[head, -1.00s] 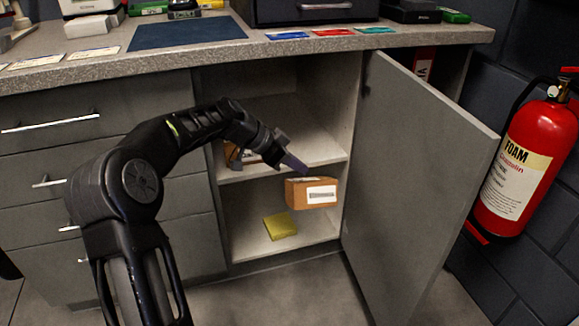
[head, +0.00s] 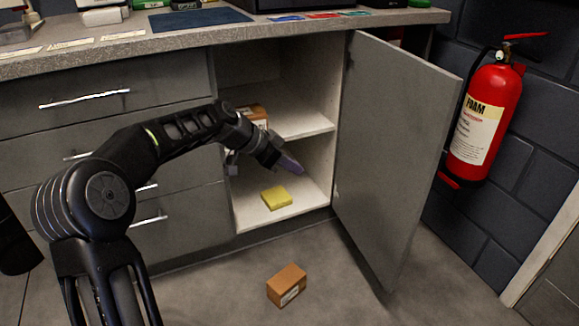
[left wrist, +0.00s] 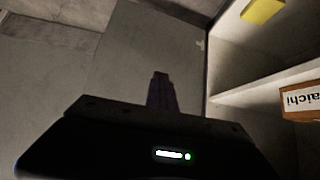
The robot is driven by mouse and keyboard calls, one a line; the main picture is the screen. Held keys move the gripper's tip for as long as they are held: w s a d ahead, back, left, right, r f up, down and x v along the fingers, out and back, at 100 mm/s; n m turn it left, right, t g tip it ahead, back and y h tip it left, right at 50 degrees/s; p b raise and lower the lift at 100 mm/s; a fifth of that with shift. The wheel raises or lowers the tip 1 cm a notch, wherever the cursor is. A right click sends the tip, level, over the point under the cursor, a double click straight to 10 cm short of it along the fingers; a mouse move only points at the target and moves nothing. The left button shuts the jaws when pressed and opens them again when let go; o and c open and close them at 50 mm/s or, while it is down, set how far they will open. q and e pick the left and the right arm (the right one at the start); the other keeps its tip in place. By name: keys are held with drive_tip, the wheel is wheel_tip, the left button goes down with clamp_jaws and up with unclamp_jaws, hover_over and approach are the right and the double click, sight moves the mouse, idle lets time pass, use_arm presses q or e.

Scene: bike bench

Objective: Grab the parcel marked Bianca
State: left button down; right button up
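A brown cardboard parcel (head: 287,284) lies on the floor in front of the cupboard, its white label too small to read. Another parcel (head: 252,113) sits on the upper shelf, partly hidden behind my left arm. In the left wrist view a parcel (left wrist: 301,102) at the right edge shows a label ending in "aichi", upside down. I read the name Bianca nowhere. My left gripper (head: 290,163) is at the cupboard opening, below the upper shelf's front edge, empty. Its fingers look together in the left wrist view (left wrist: 161,92). My right gripper is out of view.
The cupboard door (head: 395,150) stands open on the right. A yellow block (head: 276,197) lies on the lower shelf (head: 305,198). Drawers with bar handles are left of the opening. A red fire extinguisher (head: 487,115) hangs on the right wall. The floor around the parcel is clear.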

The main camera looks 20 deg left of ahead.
use_arm(q)
drive_tip(key=c, duration=2.2)
unclamp_jaws()
drive_tip(key=shift+f, duration=0.1)
drive_tip(key=shift+c, duration=2.2)
unclamp_jaws()
drive_tip(key=p+v, duration=0.2)
drive_tip(key=v, duration=0.6)
drive_tip(key=shift+w, duration=0.1)
